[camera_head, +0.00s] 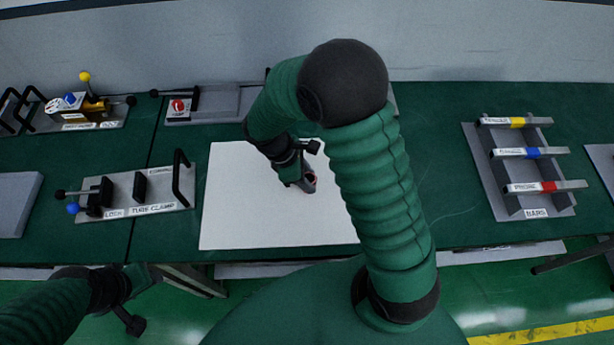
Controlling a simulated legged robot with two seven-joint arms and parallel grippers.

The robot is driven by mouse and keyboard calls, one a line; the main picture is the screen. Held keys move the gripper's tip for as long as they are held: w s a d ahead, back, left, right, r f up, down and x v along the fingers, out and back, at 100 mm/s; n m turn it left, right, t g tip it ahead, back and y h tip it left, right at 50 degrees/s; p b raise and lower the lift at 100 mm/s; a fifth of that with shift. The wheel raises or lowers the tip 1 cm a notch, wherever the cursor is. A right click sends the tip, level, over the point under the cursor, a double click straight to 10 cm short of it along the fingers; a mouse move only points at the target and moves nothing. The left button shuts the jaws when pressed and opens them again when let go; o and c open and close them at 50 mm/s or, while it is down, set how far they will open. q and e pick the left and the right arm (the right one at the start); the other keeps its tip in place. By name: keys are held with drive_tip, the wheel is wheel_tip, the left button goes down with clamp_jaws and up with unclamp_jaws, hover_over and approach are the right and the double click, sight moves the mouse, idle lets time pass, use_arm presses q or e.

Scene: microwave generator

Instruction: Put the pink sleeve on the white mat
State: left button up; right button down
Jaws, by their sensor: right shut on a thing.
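The white mat (226,210) lies flat on the green table in front of me. My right arm crosses over it, and my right gripper (306,172) points down at the middle of the mat. The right gripper is shut on a small, short round piece, the pink sleeve (310,180), of which only a little grey and dark pink shows. It is at or just above the mat; I cannot tell if it touches. My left gripper (133,322) is low at the left, off the table's front edge, away from the mat; its jaws are unclear.
A tube clamp fixture (135,197) stands left of the mat. A rack of bars (525,170) with yellow, blue and red marks is at the right. A fixture with a red button (180,107) is behind the mat, and another fixture (80,110) at the back left.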

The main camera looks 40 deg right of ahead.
drive_tip(key=c, duration=1.2)
unclamp_jaws()
drive_tip(key=shift+d, duration=0.15)
drive_tip(key=shift+c, duration=0.2)
drive_tip(key=o, duration=0.3)
drive_tip(key=shift+d+f, duration=0.1)
drive_tip(key=shift+d, duration=0.1)
